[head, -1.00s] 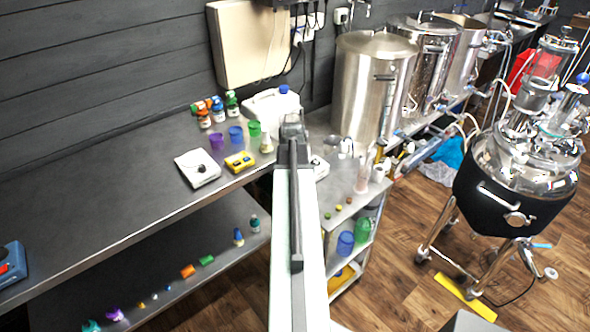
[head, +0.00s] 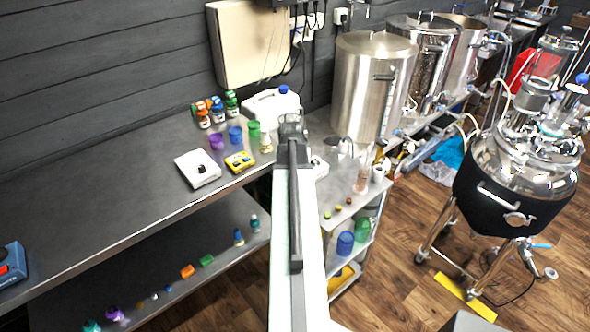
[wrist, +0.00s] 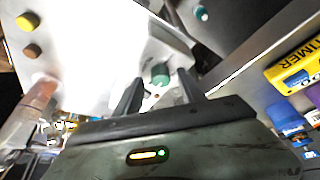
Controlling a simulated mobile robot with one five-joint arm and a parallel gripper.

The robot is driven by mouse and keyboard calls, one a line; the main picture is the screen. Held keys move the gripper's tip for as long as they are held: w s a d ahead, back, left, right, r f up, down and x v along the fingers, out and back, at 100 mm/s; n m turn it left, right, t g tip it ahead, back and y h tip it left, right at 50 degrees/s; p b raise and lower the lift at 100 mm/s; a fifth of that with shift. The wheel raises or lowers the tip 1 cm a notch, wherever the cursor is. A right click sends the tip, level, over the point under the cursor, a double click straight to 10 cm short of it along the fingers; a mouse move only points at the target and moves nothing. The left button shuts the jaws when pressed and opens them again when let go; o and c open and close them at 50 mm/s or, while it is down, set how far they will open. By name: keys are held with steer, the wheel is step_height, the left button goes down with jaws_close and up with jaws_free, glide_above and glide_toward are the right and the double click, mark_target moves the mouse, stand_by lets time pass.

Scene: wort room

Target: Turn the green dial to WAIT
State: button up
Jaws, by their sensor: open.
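My gripper (wrist: 158,92) is open, with one dark finger on each side of the dial's near edge. I cannot tell whether the fingers touch it. The lettering around the dial, including WAIT, cannot be read. In the head view my gripper (head: 292,127) is over the bench end and hides the dial.
A yellow timer (wrist: 293,68) lies right of my gripper in the wrist view. In the head view, a white device with a black knob (head: 198,168), coloured cups (head: 235,135) and a white jug (head: 270,104) stand nearby. A steel kettle (head: 368,85) stands to the right.

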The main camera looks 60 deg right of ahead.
steer(key=p+v, duration=0.6)
steer(key=v, duration=0.1)
steer(key=shift+r+p, duration=0.35)
steer(key=shift+p, duration=0.05)
